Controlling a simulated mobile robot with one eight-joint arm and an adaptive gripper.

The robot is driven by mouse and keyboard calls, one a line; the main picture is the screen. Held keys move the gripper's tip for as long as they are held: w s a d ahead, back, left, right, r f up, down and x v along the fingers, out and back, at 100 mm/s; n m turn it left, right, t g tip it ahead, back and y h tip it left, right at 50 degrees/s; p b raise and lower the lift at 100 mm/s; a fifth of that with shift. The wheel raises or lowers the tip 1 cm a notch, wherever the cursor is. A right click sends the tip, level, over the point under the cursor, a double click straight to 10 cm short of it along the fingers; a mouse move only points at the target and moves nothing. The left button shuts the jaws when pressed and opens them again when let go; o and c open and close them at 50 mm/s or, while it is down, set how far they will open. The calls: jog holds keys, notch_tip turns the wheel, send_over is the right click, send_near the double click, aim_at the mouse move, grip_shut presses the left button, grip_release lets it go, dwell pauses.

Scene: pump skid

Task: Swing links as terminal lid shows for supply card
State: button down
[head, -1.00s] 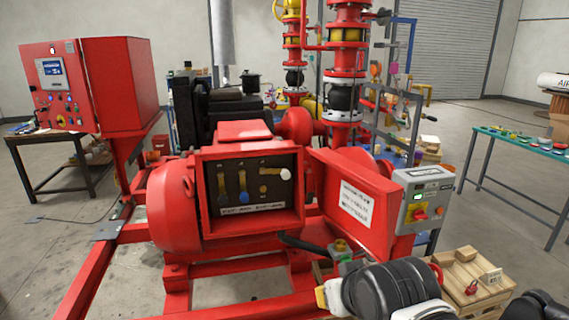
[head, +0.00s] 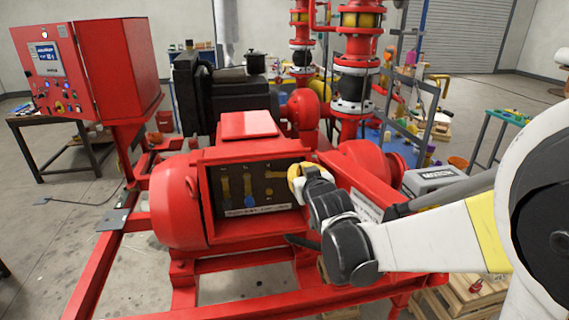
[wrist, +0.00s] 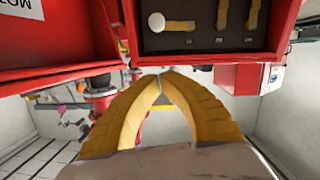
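The open red terminal box (head: 207,208) on the motor holds a dark panel with brass links. The left link (head: 225,187) and the middle link (head: 248,186), which has a blue knob, hang vertical. The right link (wrist: 180,26) lies sideways with a white knob (wrist: 156,22), seen in the inverted wrist view. My gripper (wrist: 160,76) has its yellow fingertips together and empty, just outside the box near that link. In the head view my gripper (head: 296,174) covers the box's right edge. The lid (head: 342,188) hangs open at right; its label is mostly hidden by my arm.
A red control cabinet (head: 110,70) with a lit screen stands at left. Red pipework (head: 355,60) rises behind the motor. A grey box (head: 430,178) sits beyond my arm. The floor at left is open.

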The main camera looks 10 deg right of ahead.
aim_at(291, 156)
jog(key=b+x, duration=0.2)
jog(key=x, duration=0.8)
jog(key=shift+s+f, duration=0.1)
notch_tip(291, 156, down, 3)
jog(key=shift+d+r+b, duration=0.1)
jog(key=shift+r+b, duration=0.1)
jog(key=shift+b, duration=0.5)
jog(key=shift+d+f, duration=0.1)
jog(key=shift+f, duration=0.5)
